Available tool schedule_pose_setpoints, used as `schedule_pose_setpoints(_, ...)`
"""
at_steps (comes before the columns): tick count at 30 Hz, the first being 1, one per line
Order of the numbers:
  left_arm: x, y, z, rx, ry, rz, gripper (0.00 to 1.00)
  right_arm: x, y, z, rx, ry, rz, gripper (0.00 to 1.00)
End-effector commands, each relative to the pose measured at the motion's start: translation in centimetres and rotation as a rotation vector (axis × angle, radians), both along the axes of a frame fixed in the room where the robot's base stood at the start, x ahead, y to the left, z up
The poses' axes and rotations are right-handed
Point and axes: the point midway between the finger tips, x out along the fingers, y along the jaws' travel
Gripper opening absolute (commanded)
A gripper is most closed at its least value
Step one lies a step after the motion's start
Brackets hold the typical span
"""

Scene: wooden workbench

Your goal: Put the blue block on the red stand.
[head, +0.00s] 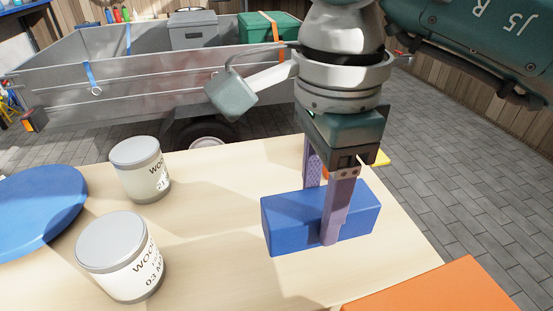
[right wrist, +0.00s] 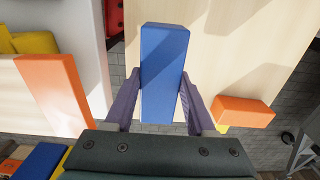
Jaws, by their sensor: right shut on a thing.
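The blue block (head: 295,225) is a long box over the right part of the pale wooden bench in the head view. My right gripper (head: 322,215) points down with its purple fingers on both sides of the block, shut on it. The right wrist view also shows the blue block (right wrist: 163,75) between the fingers of my right gripper (right wrist: 165,110). Whether the block touches the bench is hard to tell. I cannot make out the red stand for sure; a small red thing (right wrist: 114,18) shows at the top of the right wrist view. My left gripper is not in view.
Two lidded tins (head: 140,170) (head: 120,255) and a round blue disc (head: 35,210) are on the bench's left. An orange surface (head: 440,292) is at the front right. The wrist view shows an orange block (right wrist: 243,112) and a long orange piece (right wrist: 52,92). Bare wood lies between tins and block.

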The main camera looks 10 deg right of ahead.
Motion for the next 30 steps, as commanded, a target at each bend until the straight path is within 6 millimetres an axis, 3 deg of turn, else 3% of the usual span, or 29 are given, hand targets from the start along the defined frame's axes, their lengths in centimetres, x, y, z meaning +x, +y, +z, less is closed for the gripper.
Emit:
schedule_pose_setpoints(8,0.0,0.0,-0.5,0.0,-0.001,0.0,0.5,0.0,0.1,-2.6,0.002,0.001,0.002,0.0)
schedule_pose_setpoints(14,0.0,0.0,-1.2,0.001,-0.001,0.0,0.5,0.0,0.1,-5.6,0.003,0.001,0.001,0.0)
schedule_pose_setpoints(25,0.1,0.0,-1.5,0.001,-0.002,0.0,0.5,0.0,0.0,-6.1,0.001,-0.001,0.002,0.0)
schedule_pose_setpoints(26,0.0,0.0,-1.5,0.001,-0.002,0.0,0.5,0.0,0.0,-6.1,0.001,-0.001,0.002,0.57)
schedule_pose_setpoints(30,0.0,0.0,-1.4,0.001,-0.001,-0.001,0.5,0.0,0.0,-6.0,0.001,0.0,0.002,0.72)
